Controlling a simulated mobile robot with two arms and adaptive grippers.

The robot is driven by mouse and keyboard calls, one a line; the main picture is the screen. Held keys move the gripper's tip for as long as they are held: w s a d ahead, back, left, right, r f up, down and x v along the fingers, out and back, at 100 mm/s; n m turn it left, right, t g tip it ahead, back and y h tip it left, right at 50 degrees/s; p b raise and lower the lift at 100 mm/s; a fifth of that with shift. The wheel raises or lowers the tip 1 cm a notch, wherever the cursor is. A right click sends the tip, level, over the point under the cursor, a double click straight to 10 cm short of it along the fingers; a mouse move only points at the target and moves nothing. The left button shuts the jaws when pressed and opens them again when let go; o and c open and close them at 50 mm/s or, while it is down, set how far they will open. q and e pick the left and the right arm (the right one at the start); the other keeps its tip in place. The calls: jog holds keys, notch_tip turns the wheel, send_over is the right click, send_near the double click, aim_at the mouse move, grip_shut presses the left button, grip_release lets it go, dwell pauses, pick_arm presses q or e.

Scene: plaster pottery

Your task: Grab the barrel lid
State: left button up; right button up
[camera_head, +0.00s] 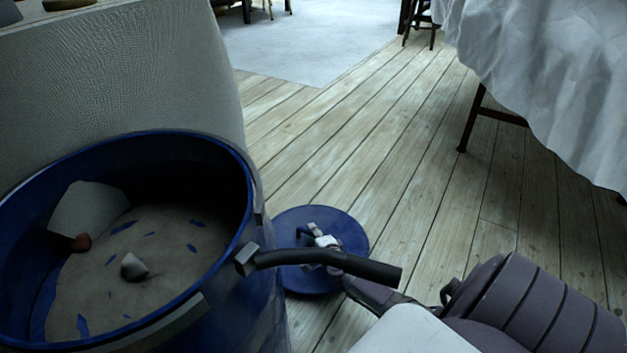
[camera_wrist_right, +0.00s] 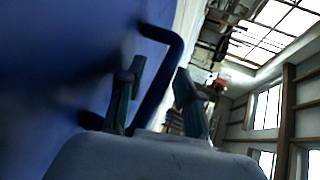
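The barrel lid (camera_head: 345,232) is a round blue disc low beside the barrel, at the middle of the head view. I cannot tell whether it lies flat or leans. Its blue face (camera_wrist_right: 60,60) and dark bar handle (camera_wrist_right: 176,60) fill the left of the right wrist view. My right gripper (camera_head: 318,238) is over the lid; its two fingers (camera_wrist_right: 160,78) are apart, with the handle seen between them. I see no clear grip on it. The open blue barrel (camera_head: 265,300) stands at left. My left gripper is not in view.
The barrel holds a greyish mass with pale lumps and blue flakes. A black lever (camera_head: 325,262) sticks out from its rim across the lid's front. A pale textured block (camera_head: 120,75) stands behind. A cloth-covered table (camera_head: 550,70) is at upper right. The plank floor (camera_head: 400,170) between is clear.

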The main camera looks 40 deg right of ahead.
grip_shut()
